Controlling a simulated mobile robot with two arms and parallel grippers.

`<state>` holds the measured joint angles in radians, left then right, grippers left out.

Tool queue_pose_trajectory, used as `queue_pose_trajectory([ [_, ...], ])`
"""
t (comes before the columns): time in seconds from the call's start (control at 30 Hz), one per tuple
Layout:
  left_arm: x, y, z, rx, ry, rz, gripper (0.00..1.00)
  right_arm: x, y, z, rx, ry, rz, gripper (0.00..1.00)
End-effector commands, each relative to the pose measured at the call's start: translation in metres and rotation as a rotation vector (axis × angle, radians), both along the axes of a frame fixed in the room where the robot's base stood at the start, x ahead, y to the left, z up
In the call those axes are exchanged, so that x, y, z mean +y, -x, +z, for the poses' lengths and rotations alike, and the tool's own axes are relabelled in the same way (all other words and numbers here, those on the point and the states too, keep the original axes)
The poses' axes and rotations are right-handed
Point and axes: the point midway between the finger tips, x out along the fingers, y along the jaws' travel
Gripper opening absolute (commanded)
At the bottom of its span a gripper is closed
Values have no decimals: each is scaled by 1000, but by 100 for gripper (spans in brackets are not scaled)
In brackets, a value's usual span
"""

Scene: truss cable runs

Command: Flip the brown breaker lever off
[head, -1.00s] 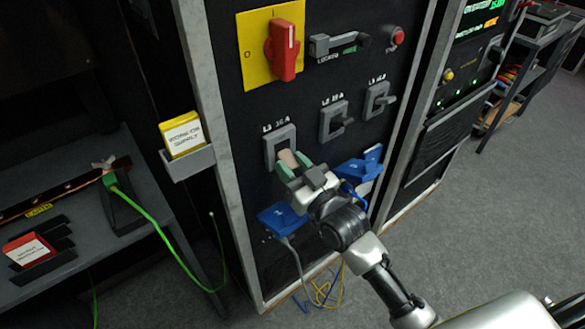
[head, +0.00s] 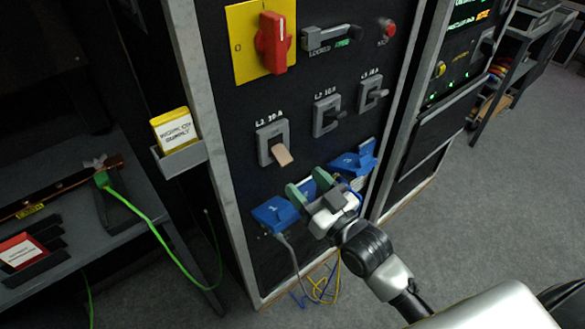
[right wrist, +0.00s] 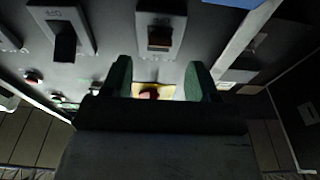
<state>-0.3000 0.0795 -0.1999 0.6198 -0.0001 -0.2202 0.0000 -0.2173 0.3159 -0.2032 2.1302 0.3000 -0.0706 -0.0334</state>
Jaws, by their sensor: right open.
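The brown lever (head: 282,155) sticks out and downward from the lower part of its grey breaker frame (head: 263,149), under a label on the black cabinet front. Nothing touches it in the head view. My right gripper (head: 308,186) is open and empty, below and to the right of the lever, with its green fingers apart. In the right wrist view the open fingers (right wrist: 158,78) show with the brown lever (right wrist: 160,37) beyond them, in its grey frame. My left gripper is not in view.
Two breakers with black levers (head: 327,117) (head: 371,94) sit to the right. Blue connectors (head: 275,214) (head: 355,161) with cables lie close to my gripper. A red rotary switch (head: 272,42) on a yellow plate is above. A card holder (head: 182,159) juts from the cabinet's left edge.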

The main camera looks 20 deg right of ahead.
Motion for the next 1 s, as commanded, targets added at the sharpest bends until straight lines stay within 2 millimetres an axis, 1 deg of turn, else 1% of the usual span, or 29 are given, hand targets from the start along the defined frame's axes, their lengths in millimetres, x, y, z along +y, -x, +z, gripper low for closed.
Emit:
queue_pose_trajectory([
  [0.03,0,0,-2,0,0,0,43,-3,9,-4,4,1,0,60],
  [0.1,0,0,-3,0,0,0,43,-7,19,-5,2,1,0,60],
  [0.2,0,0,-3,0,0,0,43,-10,28,-6,1,0,0,60],
  [0.3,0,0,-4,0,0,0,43,-12,33,-7,-1,0,0,60],
  [0.87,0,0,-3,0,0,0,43,-13,34,-8,1,0,-1,60],
  [0.93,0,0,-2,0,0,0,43,-14,32,-15,20,6,-8,60],
  [0.97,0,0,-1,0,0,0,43,-15,30,-22,37,12,-14,60],
  [1.0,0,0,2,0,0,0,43,-18,27,-34,67,20,-24,60],
])
